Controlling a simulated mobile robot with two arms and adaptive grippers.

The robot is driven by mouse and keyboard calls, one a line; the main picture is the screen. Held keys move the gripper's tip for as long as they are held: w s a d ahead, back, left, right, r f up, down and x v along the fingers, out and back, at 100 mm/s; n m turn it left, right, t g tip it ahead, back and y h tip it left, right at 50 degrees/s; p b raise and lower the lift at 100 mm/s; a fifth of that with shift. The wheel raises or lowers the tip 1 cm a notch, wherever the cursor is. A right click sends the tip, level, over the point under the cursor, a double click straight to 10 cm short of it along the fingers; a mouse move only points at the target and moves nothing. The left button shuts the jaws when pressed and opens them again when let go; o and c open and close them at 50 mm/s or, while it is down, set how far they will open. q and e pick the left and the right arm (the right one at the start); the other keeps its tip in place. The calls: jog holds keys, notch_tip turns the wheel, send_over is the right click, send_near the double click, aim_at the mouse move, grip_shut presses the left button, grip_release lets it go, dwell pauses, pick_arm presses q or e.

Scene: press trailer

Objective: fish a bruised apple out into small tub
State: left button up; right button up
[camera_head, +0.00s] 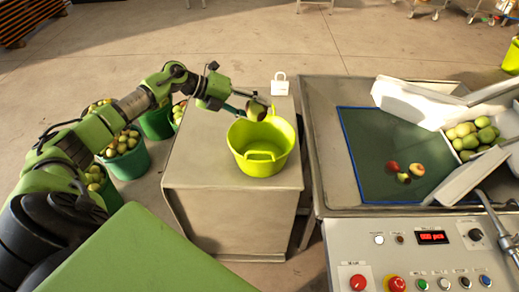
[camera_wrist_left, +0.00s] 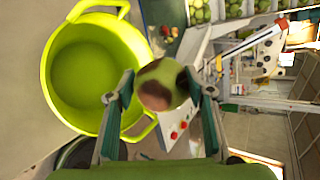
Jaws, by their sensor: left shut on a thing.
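My left gripper (camera_head: 247,106) is shut on a bruised apple (camera_wrist_left: 160,84), green with brown patches, held between both fingers. In the head view the apple (camera_head: 257,111) is above the back rim of the small tub (camera_head: 246,157). The tub is yellow-green with two handles and stands on a beige cabinet. In the left wrist view the tub (camera_wrist_left: 62,45) lies to the left of the gripper, and its inside looks empty. Several apples (camera_head: 404,172) lie on the blue-edged green sheet of the press table at right. My right gripper is not in view.
A white tag-like object (camera_head: 280,84) stands behind the tub on the cabinet (camera_head: 205,165). Green buckets of apples (camera_head: 125,158) stand on the floor at left. A white chute with green apples (camera_head: 472,138) and a button panel (camera_head: 420,255) are at right.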

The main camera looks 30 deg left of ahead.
pick_arm(q)
jog(key=o, duration=1.3)
jog(key=v, duration=1.2)
